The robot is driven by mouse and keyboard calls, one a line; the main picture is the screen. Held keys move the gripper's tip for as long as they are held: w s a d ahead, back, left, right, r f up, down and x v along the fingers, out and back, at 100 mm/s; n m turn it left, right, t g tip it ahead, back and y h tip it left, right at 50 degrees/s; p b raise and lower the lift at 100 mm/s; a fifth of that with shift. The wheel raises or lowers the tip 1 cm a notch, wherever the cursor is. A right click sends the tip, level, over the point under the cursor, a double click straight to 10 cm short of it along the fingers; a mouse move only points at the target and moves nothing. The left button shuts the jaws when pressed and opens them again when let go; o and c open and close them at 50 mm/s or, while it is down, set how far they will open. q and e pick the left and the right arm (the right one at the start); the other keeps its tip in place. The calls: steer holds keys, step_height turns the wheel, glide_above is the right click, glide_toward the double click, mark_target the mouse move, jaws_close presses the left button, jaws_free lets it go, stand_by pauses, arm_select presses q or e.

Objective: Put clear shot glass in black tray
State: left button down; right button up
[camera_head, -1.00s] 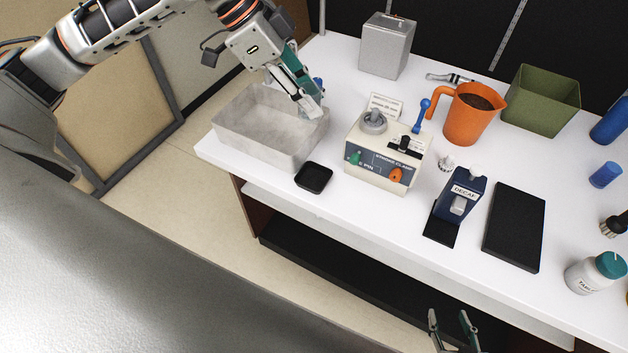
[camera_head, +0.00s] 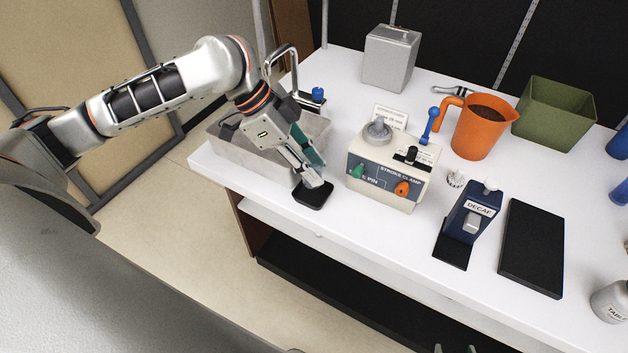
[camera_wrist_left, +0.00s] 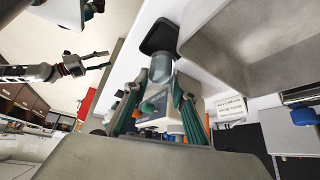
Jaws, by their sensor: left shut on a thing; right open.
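My left gripper (camera_head: 313,176) is low over the small black tray (camera_head: 312,201) beside the grey basin. In the left wrist view, its fingers are shut on the clear shot glass (camera_wrist_left: 160,69), and the black tray (camera_wrist_left: 160,37) appears just beyond the glass. I cannot tell whether glass and tray touch. In the head view, the fingers hide the glass. My right gripper (camera_head: 455,349) shows only its tips at the bottom edge, apart and empty.
The grey basin (camera_head: 255,155) lies behind and left of the tray. The cream control box (camera_head: 385,180) stands close on its right. Farther right are the blue DECAF dispenser (camera_head: 478,207), a black slab (camera_head: 532,245) and an orange jug (camera_head: 484,130).

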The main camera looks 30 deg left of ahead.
arm_select(q)
steer(key=shift+f, duration=0.25)
step_height(320, 180, down, 4)
steer(key=shift+s+r+b, duration=0.1)
steer(key=shift+r+b, duration=0.1)
steer(key=shift+b, duration=0.5)
steer(key=shift+f, duration=0.2)
steer(key=shift+r, duration=0.15)
steer(key=c, duration=1.6)
jaws_free()
steer(key=shift+c, duration=0.2)
